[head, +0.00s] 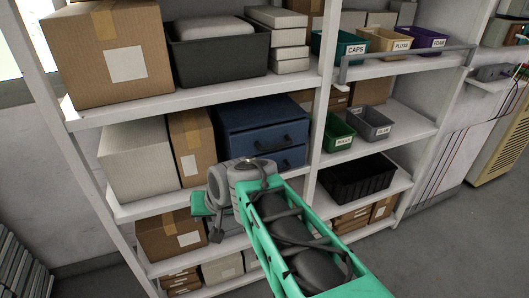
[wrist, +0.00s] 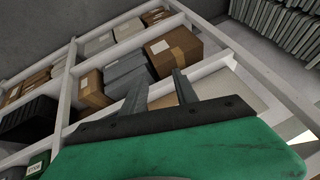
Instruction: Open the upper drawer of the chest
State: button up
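The chest (head: 240,116) is a dark blue box with two drawers on the middle shelf in the head view. Its upper drawer (head: 268,140) looks shut and has a dark handle. The lower drawer below it is partly hidden by my arm. My gripper (wrist: 159,76) shows in the wrist view with its two dark fingers apart and nothing between them. In the head view my green hand is below and left of the chest, apart from it, and its fingers are not clear. I cannot make out the chest in the wrist view.
A cardboard box (head: 192,140) stands just left of the chest. A white shelf upright (head: 319,105) is close on its right. A black bin (head: 219,54) sits on the shelf above, and a cardboard box (head: 168,236) on the shelf below. Grey floor is free at right.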

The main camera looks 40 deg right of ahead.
jog(key=w+d+f+m+t+h+b, duration=0.1)
jog(key=w+d+m+t, duration=0.2)
jog(key=d, duration=0.4)
jog(key=w+d+m+t+b, duration=0.1)
jog(key=w+d+m+b, duration=0.15)
jog(key=d+m, duration=0.3)
jog(key=m+t+h+b, duration=0.2)
jog(key=m+t+h, duration=0.25)
jog(key=m, duration=0.35)
send_near(278, 147)
jog(key=w+d, duration=0.2)
jog(key=w, duration=0.1)
jog(key=shift+w+a+f+y+p, duration=0.1)
jog(key=shift+w+f+y+p, duration=0.2)
jog(key=shift+f, duration=0.1)
jog(key=x, duration=0.7)
jog(key=shift+a+r, duration=0.1)
grip_shut()
